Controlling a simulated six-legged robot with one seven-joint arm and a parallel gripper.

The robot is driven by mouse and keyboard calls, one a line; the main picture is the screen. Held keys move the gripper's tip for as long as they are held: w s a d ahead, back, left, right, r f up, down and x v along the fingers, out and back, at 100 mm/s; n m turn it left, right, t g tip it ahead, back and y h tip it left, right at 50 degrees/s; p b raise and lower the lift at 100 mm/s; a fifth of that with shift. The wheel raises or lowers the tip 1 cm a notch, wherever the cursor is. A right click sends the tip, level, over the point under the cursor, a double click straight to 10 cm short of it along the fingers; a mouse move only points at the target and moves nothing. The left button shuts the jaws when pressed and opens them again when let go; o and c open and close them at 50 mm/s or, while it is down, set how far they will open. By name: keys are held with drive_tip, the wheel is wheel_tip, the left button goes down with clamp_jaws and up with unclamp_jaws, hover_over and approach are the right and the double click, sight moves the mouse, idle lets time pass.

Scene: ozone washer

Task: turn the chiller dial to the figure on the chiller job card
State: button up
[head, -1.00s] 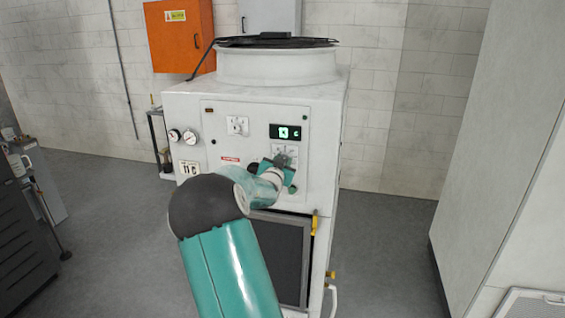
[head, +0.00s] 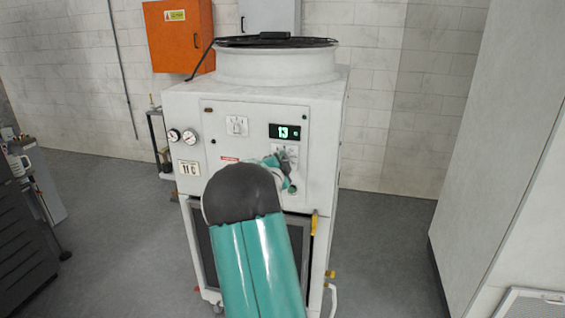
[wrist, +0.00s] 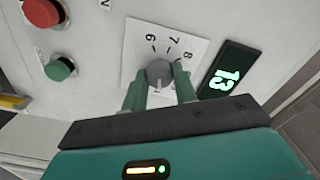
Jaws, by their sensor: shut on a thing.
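The white chiller (head: 255,100) stands ahead. The grey round chiller dial (wrist: 159,72) sits on a white scale plate (wrist: 137,40) with 6, 7 and 8 visible. My gripper (wrist: 157,84) is shut on the dial, one finger on each side. In the head view my gripper (head: 282,162) is at the panel below the display, and my arm hides part of the front.
A red button (wrist: 43,12) and a green button (wrist: 60,69) are beside the dial. A tall pale cabinet (head: 500,150) stands at the right. Grey floor is clear between them.

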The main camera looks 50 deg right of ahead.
drive_tip(key=shift+f+m, duration=0.1)
drive_tip(key=shift+m, duration=0.2)
drive_tip(key=o, duration=1)
drive_tip(key=shift+a, duration=0.15)
drive_tip(key=v, duration=1.3)
drive_tip(key=shift+s+a, duration=0.2)
drive_tip(key=shift+a, duration=0.05)
